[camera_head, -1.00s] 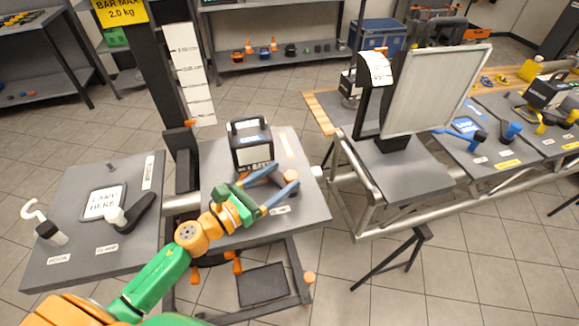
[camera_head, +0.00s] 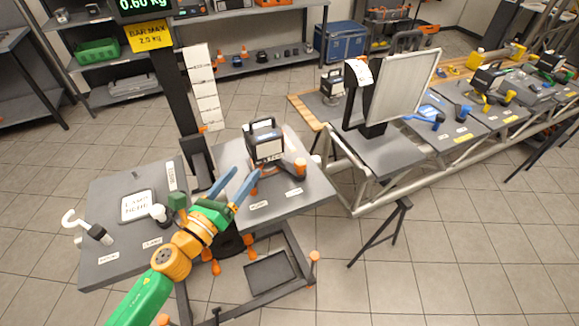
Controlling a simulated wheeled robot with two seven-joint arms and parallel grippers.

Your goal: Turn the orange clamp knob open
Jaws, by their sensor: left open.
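Several orange knobs show and I cannot tell which is the clamp knob. One orange-topped piece (camera_head: 300,167) stands on the right grey tabletop (camera_head: 305,195), beside the black and white boxy device (camera_head: 265,143). Other orange knobs (camera_head: 250,252) hang under that tabletop, near the post and just right of my left arm. My left gripper (camera_head: 244,172) has blue fingers spread apart, with nothing seen between them. It is over the left part of the right tabletop, left of and in front of the device. My right gripper is out of view.
The left tabletop (camera_head: 108,195) holds a white "LAND HERE" pad (camera_head: 138,206) and a white hook (camera_head: 88,228). A dark post with a yellow sign (camera_head: 148,37) rises behind my arm. A flat panel (camera_head: 402,85) stands on the right.

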